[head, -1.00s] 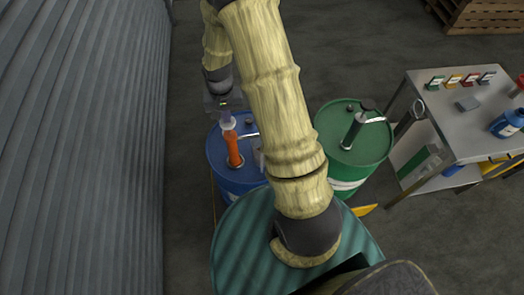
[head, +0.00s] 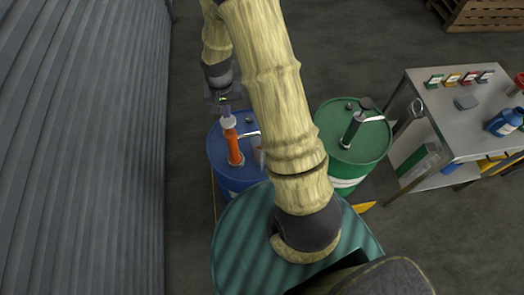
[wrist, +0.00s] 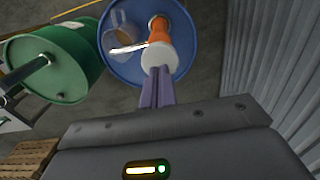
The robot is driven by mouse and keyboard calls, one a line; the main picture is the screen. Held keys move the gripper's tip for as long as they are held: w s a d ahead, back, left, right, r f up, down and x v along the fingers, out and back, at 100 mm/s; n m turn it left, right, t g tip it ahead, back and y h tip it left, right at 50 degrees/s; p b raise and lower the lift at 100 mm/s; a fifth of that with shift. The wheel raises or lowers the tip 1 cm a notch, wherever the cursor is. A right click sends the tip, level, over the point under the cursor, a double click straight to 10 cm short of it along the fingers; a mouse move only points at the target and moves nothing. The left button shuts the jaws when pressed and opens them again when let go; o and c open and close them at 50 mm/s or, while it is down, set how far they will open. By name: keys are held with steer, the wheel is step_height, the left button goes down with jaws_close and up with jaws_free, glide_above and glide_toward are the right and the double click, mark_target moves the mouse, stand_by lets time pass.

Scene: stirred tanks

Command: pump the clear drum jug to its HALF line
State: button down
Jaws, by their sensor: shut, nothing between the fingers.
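The blue drum (head: 222,150) carries an orange hand pump (head: 235,150) with a white knob (head: 229,122) on top. It also shows in the wrist view (wrist: 182,70). My gripper (head: 226,110) is shut and empty just above the knob. In the wrist view the fingers (wrist: 157,75) reach the edge of the knob (wrist: 160,58), but I cannot tell whether they press on it. A metal spout (wrist: 128,48) leaves the pump. A see-through jug (wrist: 122,33) shows by the spout. In the head view my arm mostly hides the jug. Its level and HALF line are not readable.
A green drum (head: 335,130) with a dark green pump (head: 352,128) stands to the right. A corrugated wall (head: 80,150) runs close on the left. A pallet (head: 490,14) lies at the far right.

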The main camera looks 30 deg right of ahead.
mark_target(228, 120)
steer(key=shift+f+b, duration=2.8)
steer(key=shift+f, duration=1.05)
steer(key=shift+r+p, duration=2.85)
steer(key=shift+r, duration=1)
steer(key=shift+f+b, duration=1)
steer(key=shift+f, duration=0.35)
steer(key=shift+r+p, duration=1)
steer(key=shift+r, duration=0.35)
steer(key=shift+r, duration=0.1)
steer(key=shift+r+p, duration=1.85)
steer(key=shift+r, duration=0.55)
